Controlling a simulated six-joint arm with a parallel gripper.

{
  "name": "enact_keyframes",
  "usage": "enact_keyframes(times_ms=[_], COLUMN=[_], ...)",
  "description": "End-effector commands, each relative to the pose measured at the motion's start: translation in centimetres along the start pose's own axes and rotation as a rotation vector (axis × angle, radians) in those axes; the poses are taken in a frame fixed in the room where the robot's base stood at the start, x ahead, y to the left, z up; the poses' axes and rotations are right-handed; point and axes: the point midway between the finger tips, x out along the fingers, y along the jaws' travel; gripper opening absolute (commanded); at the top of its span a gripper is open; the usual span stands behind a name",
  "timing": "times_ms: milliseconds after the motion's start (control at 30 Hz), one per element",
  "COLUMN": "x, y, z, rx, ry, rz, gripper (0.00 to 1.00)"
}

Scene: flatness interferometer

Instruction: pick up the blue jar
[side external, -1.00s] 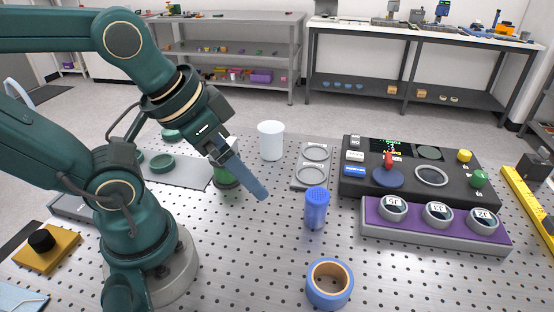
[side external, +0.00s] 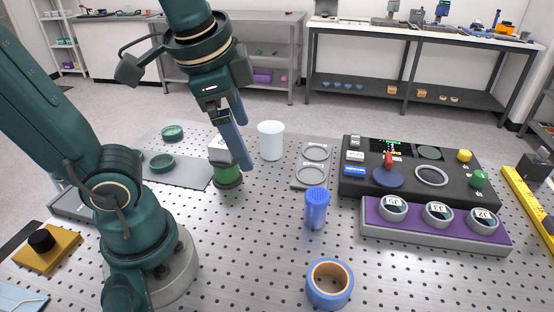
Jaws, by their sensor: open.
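The blue jar (side external: 316,212), with a ribbed blue lid, stands upright on the perforated metal table near the middle of the side view. My gripper (side external: 244,148) is open and empty, up and to the left of the jar and clear of it. Its long blue-grey fingers point downward and slightly to the right. Nothing hides the jar.
A white cup (side external: 271,141) stands behind the jar. A blue tape roll (side external: 330,284) lies in front of the jar. The black panel (side external: 480,201) and purple-topped block (side external: 376,218) are to the right.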

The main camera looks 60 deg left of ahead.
Motion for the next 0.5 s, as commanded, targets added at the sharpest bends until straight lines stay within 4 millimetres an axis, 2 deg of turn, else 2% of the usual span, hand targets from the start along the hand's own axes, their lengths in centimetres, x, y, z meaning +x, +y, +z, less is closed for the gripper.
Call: enact_keyframes(times_ms=[167,300,500], x=[1.1,1.9,2.5], y=[-1.6,-2.6,-2.9], z=[-1.7,-3.8,-7.4], rx=[0.409,0.751,1.141], ry=[-0.173,-0.331,-0.54], rz=[-0.1,-0.198,-0.337], gripper=[0.93,0.93,0.93])
